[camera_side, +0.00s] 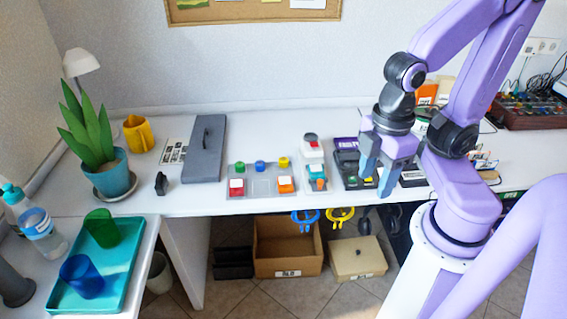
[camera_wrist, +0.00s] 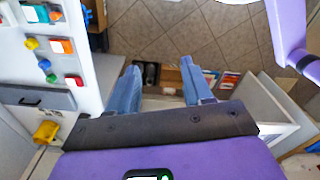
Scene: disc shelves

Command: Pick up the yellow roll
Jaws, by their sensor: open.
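A yellow object, likely the same one, shows at the lower left of the wrist view (camera_wrist: 46,132). My gripper (camera_side: 377,177) is open with its blue fingers pointing down over the right part of the table, far from the yellow object. In the wrist view my gripper (camera_wrist: 160,72) has nothing between its fingers but the floor and low boxes below.
A grey board (camera_side: 205,150) and a block tray (camera_side: 262,180) lie between the yellow object and my gripper. The plant (camera_side: 88,130) stands close to it. A teal tray (camera_side: 128,264) holds green and blue cups. Boxes stand under the table.

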